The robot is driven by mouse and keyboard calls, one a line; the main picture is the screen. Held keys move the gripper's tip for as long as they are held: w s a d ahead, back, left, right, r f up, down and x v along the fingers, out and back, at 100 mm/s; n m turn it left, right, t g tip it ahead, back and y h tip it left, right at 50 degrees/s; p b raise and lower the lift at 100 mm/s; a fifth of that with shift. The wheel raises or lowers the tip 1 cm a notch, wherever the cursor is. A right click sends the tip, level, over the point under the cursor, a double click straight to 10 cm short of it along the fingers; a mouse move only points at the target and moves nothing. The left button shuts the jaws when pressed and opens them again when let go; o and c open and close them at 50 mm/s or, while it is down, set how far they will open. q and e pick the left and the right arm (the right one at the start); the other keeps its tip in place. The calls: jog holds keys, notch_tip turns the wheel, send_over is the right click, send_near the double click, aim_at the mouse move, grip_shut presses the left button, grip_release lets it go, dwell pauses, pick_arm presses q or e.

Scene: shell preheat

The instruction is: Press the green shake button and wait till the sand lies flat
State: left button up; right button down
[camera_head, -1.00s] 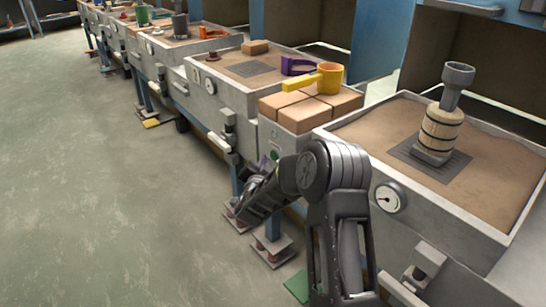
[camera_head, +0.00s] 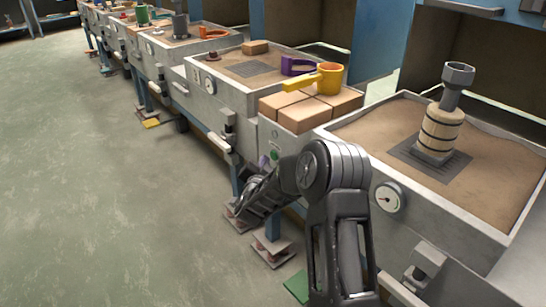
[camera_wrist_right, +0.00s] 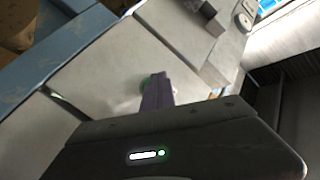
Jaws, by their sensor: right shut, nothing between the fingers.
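The green shake button (camera_head: 275,155) is on the pale front panel below the stacked bricks, left of the nearest sand box (camera_head: 487,236). It also shows in the right wrist view (camera_wrist_right: 146,82), partly hidden behind the purple fingers. My right gripper (camera_head: 263,161) is shut and empty, its purple fingertips just beside the button in the head view. The fingers also show in the wrist view (camera_wrist_right: 157,90); I cannot tell whether they touch the button. The sand (camera_head: 375,135) in the nearest box looks uneven, with a raised edge toward the back. My left gripper is not in view.
A banded wooden piece (camera_head: 440,132) with a grey hexagonal top stands on a dark grate in the sand. Bricks (camera_head: 305,115) carry a yellow ladle-like pot (camera_head: 328,77). A gauge (camera_head: 390,197) is on the box front. Open floor (camera_head: 100,180) lies left.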

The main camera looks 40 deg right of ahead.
jog(key=shift+d, duration=0.2)
jog(key=shift+d, duration=0.25)
jog(key=shift+d+b, duration=0.4)
jog(key=shift+d, duration=0.05)
dwell(0.8)
jog(key=shift+a, duration=0.85)
jog(key=shift+a, duration=2.55)
